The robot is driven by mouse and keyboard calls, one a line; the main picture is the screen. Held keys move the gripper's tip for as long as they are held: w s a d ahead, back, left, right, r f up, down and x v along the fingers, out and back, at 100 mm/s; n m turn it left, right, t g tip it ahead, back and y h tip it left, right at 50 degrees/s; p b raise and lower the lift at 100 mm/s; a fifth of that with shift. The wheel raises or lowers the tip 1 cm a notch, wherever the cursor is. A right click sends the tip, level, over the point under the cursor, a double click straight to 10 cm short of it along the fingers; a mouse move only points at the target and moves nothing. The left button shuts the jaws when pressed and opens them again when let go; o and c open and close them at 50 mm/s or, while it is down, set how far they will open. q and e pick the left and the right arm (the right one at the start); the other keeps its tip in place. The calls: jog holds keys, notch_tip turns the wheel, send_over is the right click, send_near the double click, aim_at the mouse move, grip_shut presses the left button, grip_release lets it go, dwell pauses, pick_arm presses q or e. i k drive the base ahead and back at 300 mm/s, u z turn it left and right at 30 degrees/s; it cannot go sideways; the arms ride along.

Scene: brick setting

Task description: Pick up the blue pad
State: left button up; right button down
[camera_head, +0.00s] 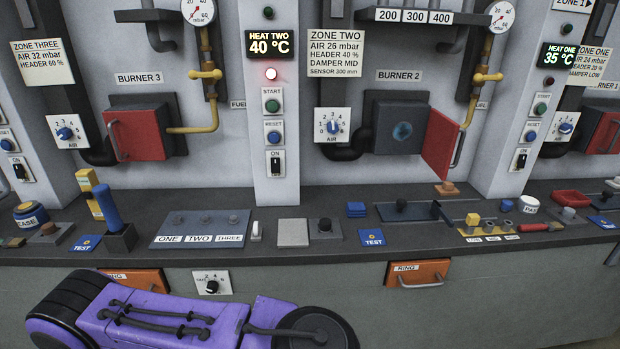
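A small plain blue pad (356,209) lies flat on the dark counter, right of centre, with nothing on top of it. It looks like a short stack or a thick block. Flat blue squares marked TEST also lie on the counter: one just in front of it (372,239), one at the left (86,243) and one at the far right (601,222). My purple arm (170,318) crosses the lower left, below the counter's front edge. Neither gripper shows in the view, and nothing of mine touches the pad.
Beside the pad stand a black-knobbed block (322,229), a grey plate (292,232) and a dark lever tray (412,211). The burner 2 door (440,143) stands open above the counter.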

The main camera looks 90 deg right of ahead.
aim_at(354, 209)
jog(key=z, duration=2.05)
